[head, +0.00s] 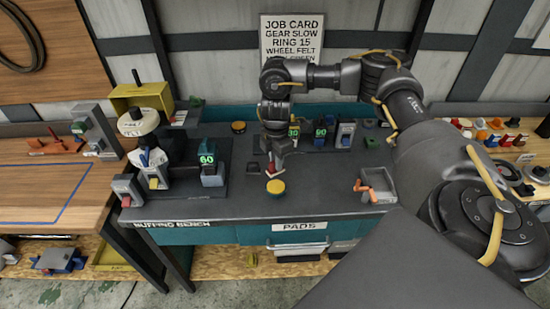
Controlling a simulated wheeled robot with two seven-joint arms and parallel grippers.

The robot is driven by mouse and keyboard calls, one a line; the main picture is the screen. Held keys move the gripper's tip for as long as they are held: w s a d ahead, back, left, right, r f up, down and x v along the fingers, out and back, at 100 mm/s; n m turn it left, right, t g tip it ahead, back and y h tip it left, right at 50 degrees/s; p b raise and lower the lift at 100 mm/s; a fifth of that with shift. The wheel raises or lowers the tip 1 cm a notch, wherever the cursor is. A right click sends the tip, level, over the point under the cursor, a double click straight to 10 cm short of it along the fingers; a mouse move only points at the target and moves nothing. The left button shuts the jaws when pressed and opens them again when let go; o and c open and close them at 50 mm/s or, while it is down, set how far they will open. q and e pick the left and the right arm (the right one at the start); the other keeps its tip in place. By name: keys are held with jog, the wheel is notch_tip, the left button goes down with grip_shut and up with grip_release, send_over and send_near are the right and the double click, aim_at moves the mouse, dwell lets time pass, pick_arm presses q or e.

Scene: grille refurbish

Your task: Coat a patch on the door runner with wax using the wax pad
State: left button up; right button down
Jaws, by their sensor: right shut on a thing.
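My right gripper (275,168) points down over the front middle of the dark buffing bench. It is shut on a small round yellow pad (275,187), which shows just below the red-edged fingertips. I take this to be the wax pad. I cannot tell whether its underside touches the bench top. A similar orange-topped round piece (238,127) sits farther back on the bench, left of my right arm. I cannot pick out the door runner for certain. My left gripper is not in view.
A buffing machine with a white wheel (138,122) and a green-lit 60 display (208,160) stand at the left. A grey tray (378,186) with an orange part is at the right. A wooden table (40,180) adjoins the left side.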

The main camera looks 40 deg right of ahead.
aim_at(277, 173)
jog(key=shift+f+b, duration=1.25)
jog(key=shift+f, duration=1.75)
jog(key=shift+f, duration=0.45)
jog(key=shift+s+f, duration=0.1)
dwell(0.9)
notch_tip(277, 173, up, 7)
jog(key=p, duration=0.7)
jog(key=shift+p, duration=0.35)
dwell(0.5)
